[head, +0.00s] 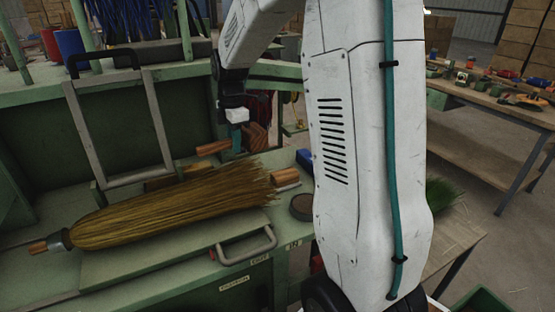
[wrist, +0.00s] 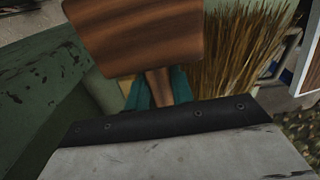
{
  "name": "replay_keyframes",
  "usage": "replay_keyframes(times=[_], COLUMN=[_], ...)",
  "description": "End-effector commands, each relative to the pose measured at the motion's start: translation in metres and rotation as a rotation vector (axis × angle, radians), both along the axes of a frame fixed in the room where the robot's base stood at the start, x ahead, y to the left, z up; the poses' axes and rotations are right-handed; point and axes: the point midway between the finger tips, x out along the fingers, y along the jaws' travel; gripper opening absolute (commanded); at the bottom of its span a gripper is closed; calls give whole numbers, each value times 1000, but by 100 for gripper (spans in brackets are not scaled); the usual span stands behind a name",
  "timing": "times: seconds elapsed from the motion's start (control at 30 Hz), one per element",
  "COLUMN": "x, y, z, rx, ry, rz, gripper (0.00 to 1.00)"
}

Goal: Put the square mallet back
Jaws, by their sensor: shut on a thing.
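The square mallet's wooden block head (head: 257,137) is in the middle of the head view, just right of my gripper (head: 238,144). My gripper's teal fingers are shut on its handle. A wooden handle end (head: 213,148) shows left of the fingers, in line with the mallet. In the wrist view, the brown striped mallet head (wrist: 135,35) fills the upper middle, beyond my gripper (wrist: 158,88). A short piece of handle shows between the fingers. The mallet is held above the green bench, near the broom's bristle tips.
A straw broom (head: 170,205) lies across the green bench, its bristles also in the wrist view (wrist: 235,45). A grey frame (head: 120,130) stands behind it. A metal handle (head: 245,246) and a dark round piece (head: 302,207) are at the bench's front. A cluttered table (head: 490,95) stands right.

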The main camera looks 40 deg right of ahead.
Motion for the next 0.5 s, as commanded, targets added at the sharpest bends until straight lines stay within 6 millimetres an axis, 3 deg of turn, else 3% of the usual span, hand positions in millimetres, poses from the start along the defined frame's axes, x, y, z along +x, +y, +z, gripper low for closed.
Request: replay_keyframes(times=[0.03, 0.1, 0.23, 0.33, 0.5], x=[3, 7, 12, 19, 31], y=[-29, -61, -107, -128, -133], z=[-6, -13, -20, -22, -20], rx=[2, 3, 5, 6, 10], ry=[2, 1, -1, -3, -3], rz=[-42, -82, -127, -132, -95], gripper=[0, 0, 0, 0, 0])
